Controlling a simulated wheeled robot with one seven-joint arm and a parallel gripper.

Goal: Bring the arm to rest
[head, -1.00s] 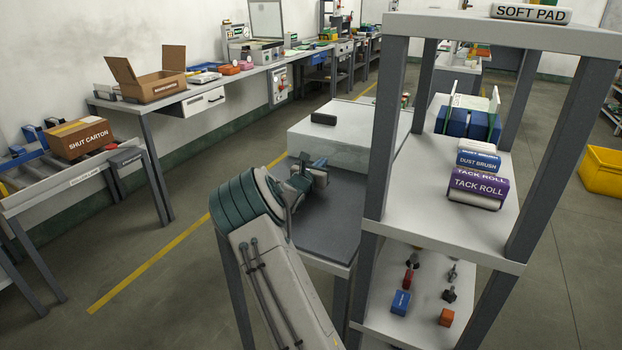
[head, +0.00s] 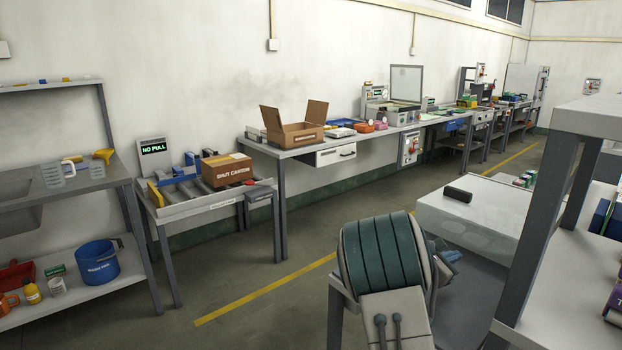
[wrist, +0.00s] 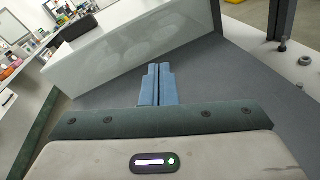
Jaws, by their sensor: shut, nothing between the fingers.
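My gripper (wrist: 158,84) shows in the wrist view with its two blue fingers shut together and nothing between them. It is over a dark grey bench top, in front of a pale box-shaped block. In the head view my arm rises at the bottom centre, and its large teal-ringed joint hides most of the gripper. Only a bit of blue shows to the right of that joint.
The pale block (head: 478,222) with a black object (head: 458,194) on top stands just beyond my arm. A grey-posted shelf (head: 545,240) is close on the right. A roller table with a shut carton (head: 227,171) and open floor lie to the left.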

